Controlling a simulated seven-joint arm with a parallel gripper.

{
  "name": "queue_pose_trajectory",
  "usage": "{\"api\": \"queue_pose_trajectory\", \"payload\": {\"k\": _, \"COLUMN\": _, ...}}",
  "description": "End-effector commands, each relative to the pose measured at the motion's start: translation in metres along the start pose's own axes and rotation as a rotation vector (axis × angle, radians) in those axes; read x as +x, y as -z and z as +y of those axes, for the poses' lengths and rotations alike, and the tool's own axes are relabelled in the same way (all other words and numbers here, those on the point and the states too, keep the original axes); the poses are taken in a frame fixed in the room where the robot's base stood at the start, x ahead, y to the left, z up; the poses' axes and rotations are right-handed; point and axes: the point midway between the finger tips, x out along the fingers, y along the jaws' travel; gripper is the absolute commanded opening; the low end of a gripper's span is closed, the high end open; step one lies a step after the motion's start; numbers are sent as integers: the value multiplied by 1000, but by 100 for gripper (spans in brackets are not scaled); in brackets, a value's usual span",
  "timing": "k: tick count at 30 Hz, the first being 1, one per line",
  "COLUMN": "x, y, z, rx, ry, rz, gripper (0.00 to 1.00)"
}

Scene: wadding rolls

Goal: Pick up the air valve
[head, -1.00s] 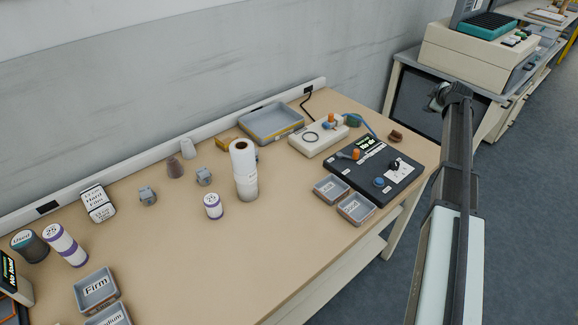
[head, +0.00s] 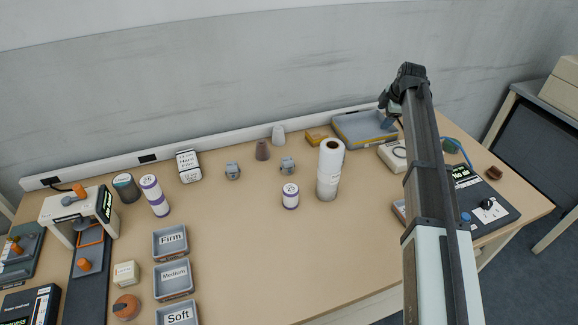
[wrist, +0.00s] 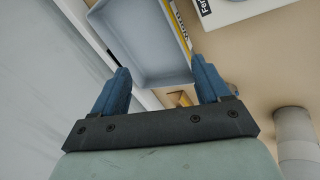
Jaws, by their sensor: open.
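In the head view a black panel (head: 500,208) reading "No air" lies at the right of the bench, with a blue knob and a dial plate. I cannot make out the air valve for sure; my arm covers the panel's left part, where a lever with an orange knob might be. My gripper (wrist: 160,70) is open and empty, its blue fingers apart. In the head view it (head: 387,116) is over the back right of the bench, near a grey tray (head: 352,126); the tray (wrist: 145,45) lies beyond the fingers in the wrist view.
A tall white roll (head: 330,165) stands left of my arm. A white box (head: 392,157) is partly hidden behind my arm. A yellow block (head: 318,133) lies beside the tray. Labelled bins (head: 172,240) and a small press (head: 80,213) are at left. The front middle is clear.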

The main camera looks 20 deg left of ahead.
Motion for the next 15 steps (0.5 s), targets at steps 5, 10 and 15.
{"api": "queue_pose_trajectory", "payload": {"k": 5, "x": 1, "y": 97, "z": -15, "rx": -101, "ry": 110, "rz": 22, "gripper": 76}}
{"api": "queue_pose_trajectory", "payload": {"k": 10, "x": -4, "y": 179, "z": -39, "rx": -177, "ry": 217, "rz": 27, "gripper": 76}}
{"api": "queue_pose_trajectory", "payload": {"k": 15, "x": -13, "y": 253, "z": -69, "rx": -246, "ry": 318, "rz": 18, "gripper": 76}}
